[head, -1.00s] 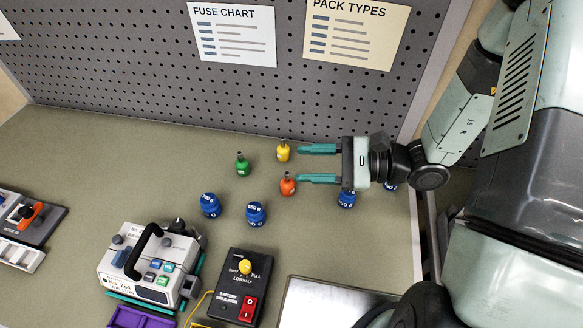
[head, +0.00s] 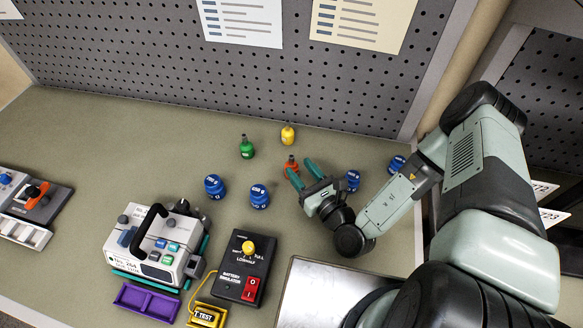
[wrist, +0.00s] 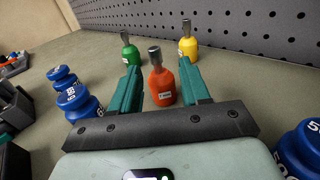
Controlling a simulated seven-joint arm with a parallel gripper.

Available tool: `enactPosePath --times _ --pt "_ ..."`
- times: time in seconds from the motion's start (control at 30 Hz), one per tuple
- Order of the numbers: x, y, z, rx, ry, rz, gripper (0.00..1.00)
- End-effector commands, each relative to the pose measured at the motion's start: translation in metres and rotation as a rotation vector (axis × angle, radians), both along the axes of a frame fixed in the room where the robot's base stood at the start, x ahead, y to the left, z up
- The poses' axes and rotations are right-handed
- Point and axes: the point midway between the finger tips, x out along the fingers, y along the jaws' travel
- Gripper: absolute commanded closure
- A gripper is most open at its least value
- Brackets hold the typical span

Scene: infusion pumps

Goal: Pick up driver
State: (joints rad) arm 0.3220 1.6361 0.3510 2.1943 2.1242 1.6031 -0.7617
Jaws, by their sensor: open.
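Three stubby drivers with coloured handles and short metal tips stand upright on the bench: a green driver (head: 246,148), a yellow driver (head: 288,134) and an orange driver (head: 290,164). My gripper (head: 302,168) is open, its teal fingers pointing up and left, close to the orange driver. In the wrist view the orange driver (wrist: 161,84) shows between the two fingers (wrist: 159,75), with the green driver (wrist: 130,52) and yellow driver (wrist: 188,44) farther back. I cannot tell whether a finger touches the orange driver. The jaws hold nothing.
Blue weights (head: 214,186) stand left of my gripper, and others (head: 352,180) stand right of it. A white pump (head: 155,248), a black battery simulator (head: 243,268) and a purple tray (head: 146,301) lie in front. A perforated panel (head: 200,80) closes the back.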

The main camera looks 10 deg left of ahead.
Motion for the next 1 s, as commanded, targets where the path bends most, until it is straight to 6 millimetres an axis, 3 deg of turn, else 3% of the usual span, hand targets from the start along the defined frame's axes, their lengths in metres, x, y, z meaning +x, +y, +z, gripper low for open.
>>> enactPosePath --times 0.5,0.8,1.0 --pt "0.039 0.045 0.003 0.0 -0.001 0.003 0.54" --pt "0.043 0.048 0.003 0.001 0.001 0.002 0.54" --pt "0.043 0.048 0.003 0.001 0.001 0.002 0.83"
